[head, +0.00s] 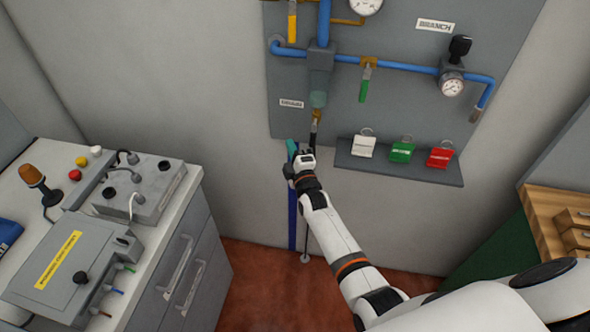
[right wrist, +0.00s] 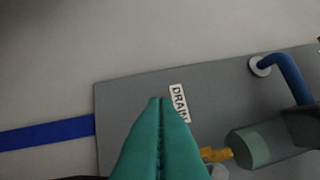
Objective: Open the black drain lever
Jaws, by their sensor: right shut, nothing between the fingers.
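The black drain lever (head: 314,127) hangs straight down from a brass valve (head: 317,114) under the grey-green bowl on the wall panel, right of the DRAIN label (head: 291,104). My right gripper (head: 291,147) is shut and empty, its teal fingers just left of and below the lever in the head view. In the right wrist view, the closed teal fingers (right wrist: 158,105) point at the panel beside the DRAIN label (right wrist: 179,103). The brass valve (right wrist: 217,153) shows to their right there; I cannot make out the lever in that view. My left gripper is not in view.
A shelf (head: 400,169) with white, green and red tags juts out right of the lever. A yellow lever (head: 292,24) and a green lever (head: 364,87) hang above. A blue vertical strip (head: 292,218) runs below the panel. A grey cabinet (head: 180,255) stands left.

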